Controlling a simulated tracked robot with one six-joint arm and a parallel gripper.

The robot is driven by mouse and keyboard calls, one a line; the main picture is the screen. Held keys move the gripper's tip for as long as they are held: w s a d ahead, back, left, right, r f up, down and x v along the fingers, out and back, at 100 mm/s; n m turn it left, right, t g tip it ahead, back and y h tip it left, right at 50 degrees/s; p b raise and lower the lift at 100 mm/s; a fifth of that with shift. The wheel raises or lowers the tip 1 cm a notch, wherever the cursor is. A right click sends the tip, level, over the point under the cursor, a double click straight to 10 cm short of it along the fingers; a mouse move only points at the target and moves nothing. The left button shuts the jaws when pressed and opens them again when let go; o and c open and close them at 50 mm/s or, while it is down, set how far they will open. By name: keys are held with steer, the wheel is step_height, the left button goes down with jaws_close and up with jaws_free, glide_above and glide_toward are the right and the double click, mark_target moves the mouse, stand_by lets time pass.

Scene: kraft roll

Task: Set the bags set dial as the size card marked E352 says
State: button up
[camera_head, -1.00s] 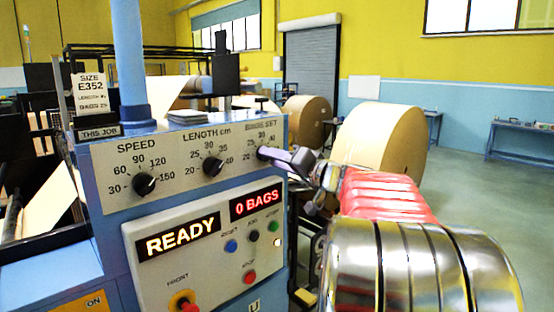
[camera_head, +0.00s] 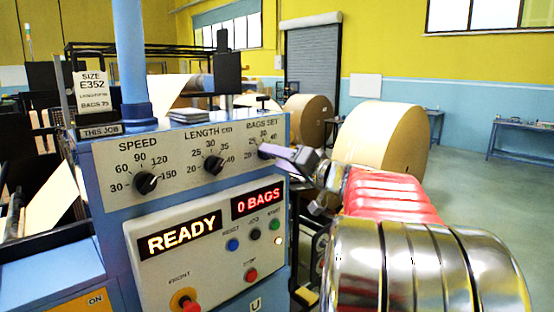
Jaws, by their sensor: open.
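The size card (camera_head: 93,91) marked E352 stands at the top left of the machine, above a "THIS JOB" plate (camera_head: 100,131). Its small lower lines are hard to read; the last seems to say BAGS 25 or 75. The bags set dial is at the right end of the white panel (camera_head: 190,162), its scale showing 20, 25, 30 and 40. My gripper (camera_head: 268,152) is at this dial and covers most of its knob, so its pointer is hidden. I cannot tell whether the fingers touch the knob.
The speed dial (camera_head: 145,183) and length dial (camera_head: 213,165) sit to the left on the same panel. Below are a READY display (camera_head: 180,236), a 0 BAGS display (camera_head: 258,202), several push buttons and a red knob. Large kraft rolls (camera_head: 380,143) stand behind my arm.

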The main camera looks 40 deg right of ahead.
steer(key=s, duration=1.3)
steer(key=shift+d+f, duration=0.15)
steer(key=shift+d, duration=0.05)
